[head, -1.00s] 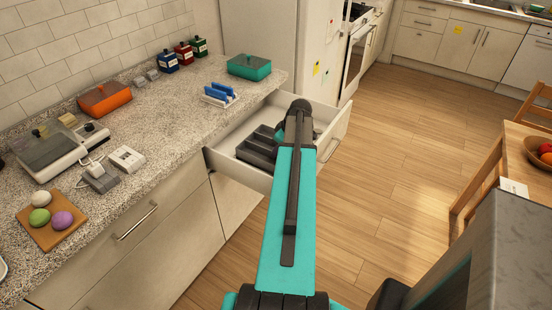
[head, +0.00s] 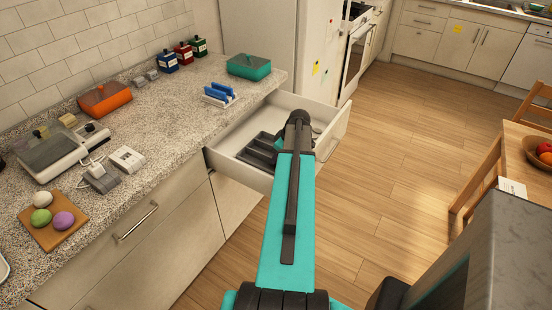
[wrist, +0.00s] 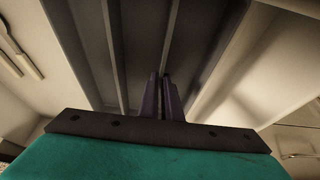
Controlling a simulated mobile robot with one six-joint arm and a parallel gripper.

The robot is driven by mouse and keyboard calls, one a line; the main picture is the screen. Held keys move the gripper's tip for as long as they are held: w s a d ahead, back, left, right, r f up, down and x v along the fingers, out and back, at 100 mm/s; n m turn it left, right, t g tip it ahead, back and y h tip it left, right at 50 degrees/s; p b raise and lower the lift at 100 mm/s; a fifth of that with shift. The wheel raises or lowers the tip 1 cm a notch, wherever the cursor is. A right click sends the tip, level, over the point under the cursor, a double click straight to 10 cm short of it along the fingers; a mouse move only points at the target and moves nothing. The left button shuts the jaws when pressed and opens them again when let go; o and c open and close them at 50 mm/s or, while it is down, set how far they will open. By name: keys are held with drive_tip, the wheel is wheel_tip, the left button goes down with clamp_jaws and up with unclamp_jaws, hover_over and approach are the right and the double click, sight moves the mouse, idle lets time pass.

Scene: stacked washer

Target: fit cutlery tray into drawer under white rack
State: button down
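The dark grey cutlery tray (head: 258,152) is inside the open white drawer (head: 228,165), in its left part; my arm hides its right side. In the wrist view the tray's long compartments (wrist: 140,45) fill the middle. My gripper (wrist: 164,78) has its two dark fingers close together at a thin divider of the tray and looks shut on it. In the head view my arm hides the fingers. The white rack (head: 219,98), holding blue items, stands on the counter above the drawer.
Light cutlery (wrist: 18,52) lies in the drawer to the left in the wrist view. The drawer's front panel (head: 333,135) is right of my arm. A teal box (head: 249,66) sits near the counter's corner.

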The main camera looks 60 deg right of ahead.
drive_tip(key=shift+f, duration=0.15)
drive_tip(key=c, duration=2)
unclamp_jaws()
drive_tip(key=shift+r, duration=0.2)
drive_tip(key=shift+b+v, duration=0.95)
drive_tip(key=shift+v, duration=5)
